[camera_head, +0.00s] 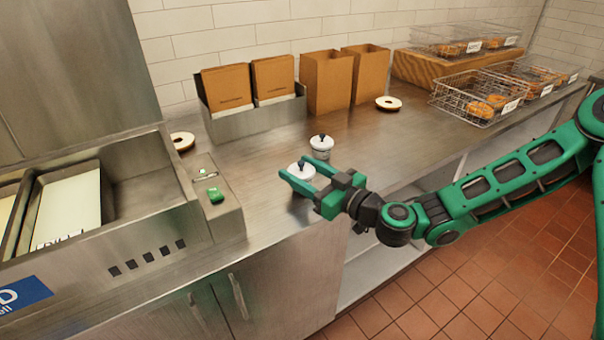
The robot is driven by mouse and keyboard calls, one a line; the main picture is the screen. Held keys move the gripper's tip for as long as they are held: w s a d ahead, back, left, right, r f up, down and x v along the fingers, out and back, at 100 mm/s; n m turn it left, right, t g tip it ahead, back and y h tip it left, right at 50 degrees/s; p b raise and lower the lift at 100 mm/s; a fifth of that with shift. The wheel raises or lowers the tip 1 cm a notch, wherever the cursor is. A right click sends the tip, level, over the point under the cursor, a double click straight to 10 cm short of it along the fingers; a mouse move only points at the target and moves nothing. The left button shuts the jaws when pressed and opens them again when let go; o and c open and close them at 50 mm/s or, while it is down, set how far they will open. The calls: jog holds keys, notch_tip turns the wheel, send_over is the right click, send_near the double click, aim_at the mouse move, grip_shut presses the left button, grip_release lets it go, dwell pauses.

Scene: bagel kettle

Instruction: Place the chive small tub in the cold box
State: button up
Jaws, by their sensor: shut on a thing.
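My gripper (297,168) is shut on a white small tub (302,173) with a dark knob on its lid, at the front edge of the steel counter. Whether it is lifted clear of the counter cannot be told. A second white small tub (321,147), also with a dark knob, stands just behind it. No flavour label is readable on either tub, so I cannot tell which is chive. The cold box (140,170) appears to be the open steel well at the left, with a partly hidden blue label on its front. White trays sit inside it.
A raised steel ledge with a green button (215,195) lies between the well and my gripper. Paper bags (327,82) stand behind. Wire baskets (478,97) are at right.

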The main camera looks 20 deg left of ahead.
jog(key=shift+f, duration=0.5)
jog(key=o, duration=1.1)
jog(key=shift+f, duration=0.15)
